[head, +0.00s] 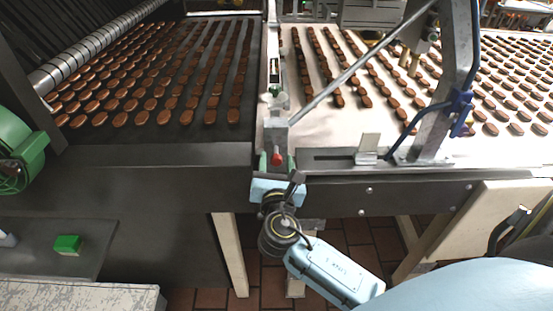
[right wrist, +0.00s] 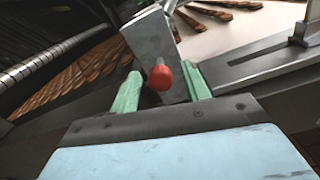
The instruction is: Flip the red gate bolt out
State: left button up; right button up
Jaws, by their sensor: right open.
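The red gate bolt (head: 277,158) is a small red knob on the grey metal gate post at the front edge between the two conveyors. It also shows in the right wrist view (right wrist: 161,77), in front of the grey block (right wrist: 153,45). My right gripper (head: 276,163) is at the bolt. Its two green fingers stand apart, one to the left of the red knob and one to the right. In the right wrist view the fingers (right wrist: 162,92) show a gap on either side of the knob. My left gripper is not in view.
Biscuits lie in rows on the dark left conveyor (head: 190,130) and the pale right conveyor (head: 310,128). A slotted metal plate (head: 325,160) and a grey upright post (head: 440,125) stand right of the bolt. A green button (head: 68,244) is at lower left.

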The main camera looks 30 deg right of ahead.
jog(key=shift+w+d, duration=0.35)
jog(key=shift+w, duration=0.2)
grip_shut()
jog(key=shift+a, duration=0.1)
